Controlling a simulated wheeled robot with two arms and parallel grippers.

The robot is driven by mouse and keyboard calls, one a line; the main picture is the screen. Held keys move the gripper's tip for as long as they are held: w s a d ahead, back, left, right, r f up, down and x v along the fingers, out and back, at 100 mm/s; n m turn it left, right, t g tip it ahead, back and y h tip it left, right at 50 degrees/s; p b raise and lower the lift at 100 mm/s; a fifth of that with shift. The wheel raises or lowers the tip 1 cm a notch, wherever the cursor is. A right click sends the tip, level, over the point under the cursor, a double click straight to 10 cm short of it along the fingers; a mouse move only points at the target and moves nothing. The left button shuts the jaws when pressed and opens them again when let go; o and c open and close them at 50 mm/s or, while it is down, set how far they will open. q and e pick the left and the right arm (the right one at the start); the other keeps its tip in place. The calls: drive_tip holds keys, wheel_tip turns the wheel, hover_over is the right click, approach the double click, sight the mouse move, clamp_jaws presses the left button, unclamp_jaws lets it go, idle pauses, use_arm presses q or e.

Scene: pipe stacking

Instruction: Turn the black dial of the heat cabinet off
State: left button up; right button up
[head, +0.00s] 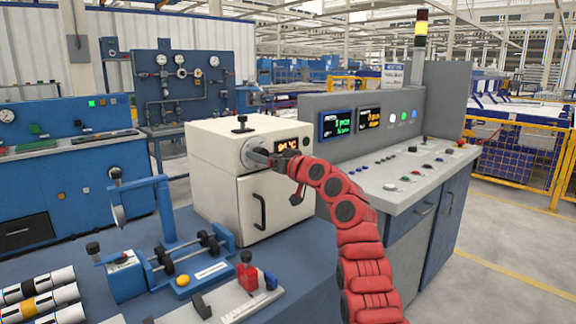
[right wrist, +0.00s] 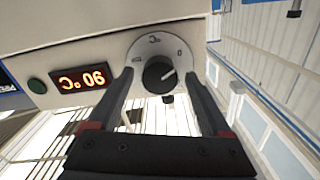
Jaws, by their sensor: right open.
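The heat cabinet (head: 215,164) is a cream box with a front door and handle, standing on the blue bench. Its black dial (right wrist: 158,73) sits on a round pale plate (right wrist: 138,48) with printed marks. The dial's white pointer line slants toward the mark "0" in the right wrist view. In the head view the dial is mostly hidden by my right gripper (head: 262,156), which is at the cabinet's front. In the right wrist view its two dark fingers are open, one on each side of the dial; I see no contact. My left gripper is not in view.
A lit orange temperature display (right wrist: 83,80) and a dark green button (right wrist: 37,86) are beside the dial. A grey control console (head: 400,175) stands close to the right. A blue clamp fixture (head: 180,262) and pipes (head: 40,300) lie on the bench in front.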

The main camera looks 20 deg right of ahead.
drive_tip(key=v, duration=1.6)
drive_tip(key=shift+s+p, duration=0.4)
drive_tip(key=shift+p, duration=0.05)
drive_tip(key=shift+d, duration=0.15)
